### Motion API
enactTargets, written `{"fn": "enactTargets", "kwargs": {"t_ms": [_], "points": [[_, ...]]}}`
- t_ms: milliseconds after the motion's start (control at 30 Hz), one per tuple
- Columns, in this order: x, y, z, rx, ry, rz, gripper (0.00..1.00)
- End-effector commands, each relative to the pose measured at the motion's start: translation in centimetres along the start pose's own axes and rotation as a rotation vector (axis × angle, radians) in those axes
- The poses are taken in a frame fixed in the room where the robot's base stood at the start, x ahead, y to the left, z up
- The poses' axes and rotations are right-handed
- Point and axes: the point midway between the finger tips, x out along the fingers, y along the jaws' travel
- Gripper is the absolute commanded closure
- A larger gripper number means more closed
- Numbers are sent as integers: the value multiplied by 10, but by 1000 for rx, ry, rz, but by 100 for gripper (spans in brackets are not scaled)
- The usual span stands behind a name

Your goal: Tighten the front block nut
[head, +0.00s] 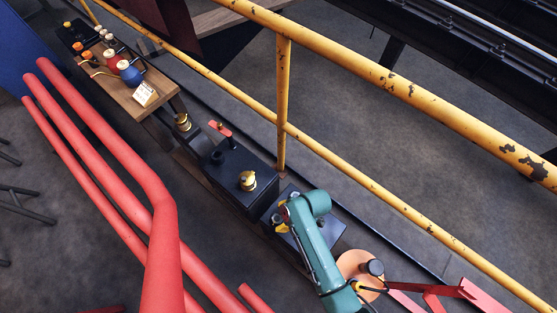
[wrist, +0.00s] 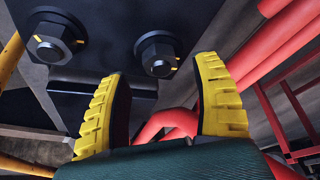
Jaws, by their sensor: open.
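Two dark hex nuts on round washers show in the wrist view, a left nut (wrist: 52,40) and a right nut (wrist: 158,55). They sit on a dark block face (wrist: 110,20), with small yellow marks on and near them. I cannot tell which is the front block nut. My gripper (wrist: 160,72) has yellow ridged fingers, spread apart and empty. The right nut appears between the fingertips and beyond them; the left nut lies outside the left finger. In the head view my gripper (head: 284,213) is over the dark block (head: 327,232), and my arm hides part of it.
A black box with a brass fitting (head: 247,180) and a red-handled valve (head: 220,129) stand up-left of the block. A yellow railing (head: 282,100) runs close behind. Thick red pipes (head: 150,190) run along the left. A wooden bench (head: 120,92) with several small objects is farther off.

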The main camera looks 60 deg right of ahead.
Motion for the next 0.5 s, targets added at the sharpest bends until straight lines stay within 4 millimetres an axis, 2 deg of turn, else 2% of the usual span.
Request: {"fn": "enactTargets", "kwargs": {"t_ms": [33, 133, 500], "points": [[15, 0, 2, -1, 0, -1, 35], [27, 0, 1, -1, 0, 0, 35], [32, 0, 0, 1, 0, 0, 34]]}}
